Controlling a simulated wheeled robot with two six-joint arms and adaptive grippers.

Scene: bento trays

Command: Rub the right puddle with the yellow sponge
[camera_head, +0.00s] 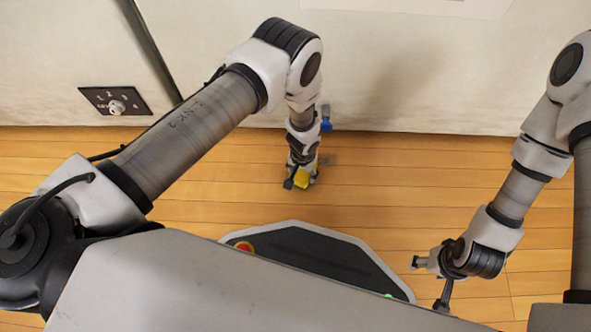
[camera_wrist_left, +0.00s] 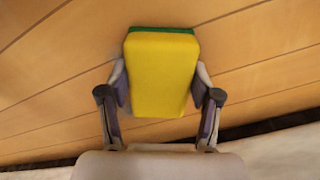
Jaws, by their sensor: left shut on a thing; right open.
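The yellow sponge (camera_wrist_left: 160,75) has a green layer along its far edge in the left wrist view. My left gripper (camera_wrist_left: 160,95) is shut on it, one finger on each side. In the head view the sponge (camera_head: 302,177) shows as a small yellow patch at the end of my left gripper (camera_head: 301,181), over the wooden floor near the wall. I cannot tell whether the sponge touches the floor. My right gripper (camera_head: 430,280) is open and empty at the lower right in the head view. No puddle can be made out in either view.
The wooden floor (camera_head: 400,190) is clear between my two arms. A pale wall or cabinet front (camera_head: 430,80) runs along the back, with a dark panel with a knob (camera_head: 115,101) at its left. My own base fills the bottom middle.

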